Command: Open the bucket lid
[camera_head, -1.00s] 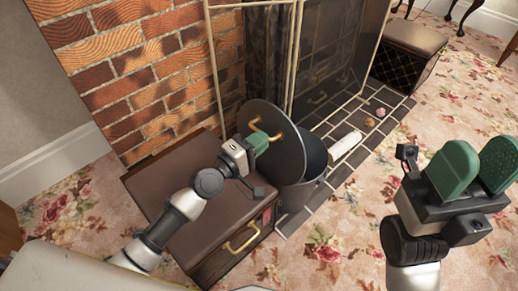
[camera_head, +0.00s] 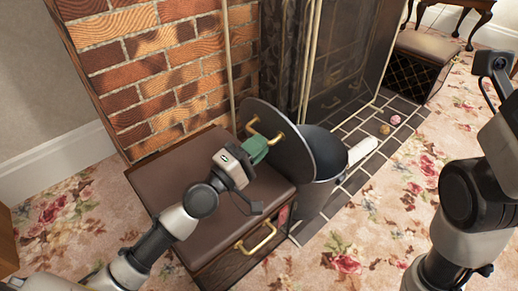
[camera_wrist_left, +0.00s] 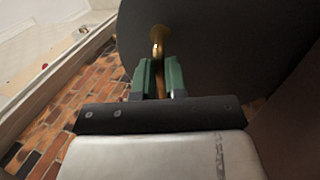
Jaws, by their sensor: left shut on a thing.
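The dark grey bucket (camera_head: 318,199) stands on the tiled hearth, and its open top shows. Its round grey lid (camera_head: 293,160) is tilted up steeply at the bucket's left side, with a brass handle (camera_head: 279,132) on its outer face. My left gripper (camera_head: 264,147) has green fingers and is at the lid's handle. In the left wrist view the fingers (camera_wrist_left: 159,77) are shut on the brass handle (camera_wrist_left: 157,45), with the dark lid (camera_wrist_left: 215,45) filling the area beyond. My right arm is at the right edge of the head view, and its fingers are out of frame.
A brown padded box seat (camera_head: 185,172) with a brass handle stands left of the bucket. The brick wall (camera_head: 150,75) and fireplace screen are behind. Flowered carpet is open in front.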

